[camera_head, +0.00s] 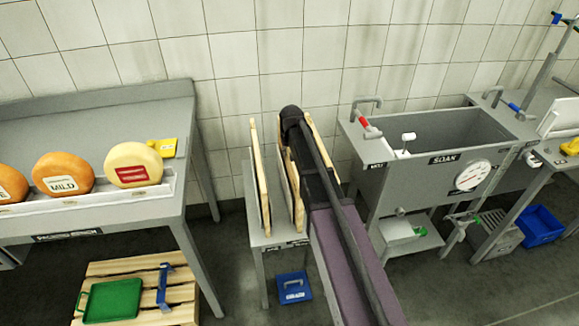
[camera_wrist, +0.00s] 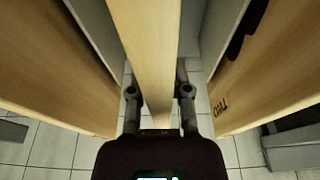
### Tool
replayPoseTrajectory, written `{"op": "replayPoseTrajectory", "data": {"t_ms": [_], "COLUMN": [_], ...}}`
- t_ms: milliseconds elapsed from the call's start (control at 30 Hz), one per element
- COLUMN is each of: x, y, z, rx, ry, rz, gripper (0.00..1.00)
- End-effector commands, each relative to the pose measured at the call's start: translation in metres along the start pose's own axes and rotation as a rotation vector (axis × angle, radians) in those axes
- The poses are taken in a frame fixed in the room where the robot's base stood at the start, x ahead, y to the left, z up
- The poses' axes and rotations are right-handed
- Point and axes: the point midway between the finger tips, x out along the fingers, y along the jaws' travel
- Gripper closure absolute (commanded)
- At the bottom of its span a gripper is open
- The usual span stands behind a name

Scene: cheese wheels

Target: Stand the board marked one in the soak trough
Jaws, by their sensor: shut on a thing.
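Wooden boards stand upright on a small grey stand (camera_head: 272,236) in the head view. One board (camera_head: 260,180) is at the left, and a second (camera_head: 297,210) is close beside my arm. Part of another (camera_head: 326,145) shows behind the arm. In the wrist view my gripper (camera_wrist: 159,92) is shut on the edge of the middle board (camera_wrist: 150,45), with a board on each side. No number is readable on the held board. My arm hides the gripper in the head view. The grey soak trough (camera_head: 404,180), labelled SOAK, is to the right with its top open.
A dial (camera_head: 472,176) and taps are on the trough. A bench (camera_head: 100,218) with cheese wheels (camera_head: 133,165) is at the left. A pallet (camera_head: 180,296) with a green tray (camera_head: 110,300) and a blue box (camera_head: 293,287) are on the floor. The neighbouring boards leave narrow gaps.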

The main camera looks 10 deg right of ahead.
Motion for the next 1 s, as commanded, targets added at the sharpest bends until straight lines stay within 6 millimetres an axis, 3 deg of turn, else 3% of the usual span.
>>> {"op": "replayPoseTrajectory", "data": {"t_ms": [467, 1000], "x": [-0.01, -0.056], "y": [0.0, 0.001], "z": [-0.003, -0.016], "rx": [0.0, 0.001], "ry": [0.001, 0.001], "rz": [0.0, 0.0], "gripper": [1.0, 1.0]}}
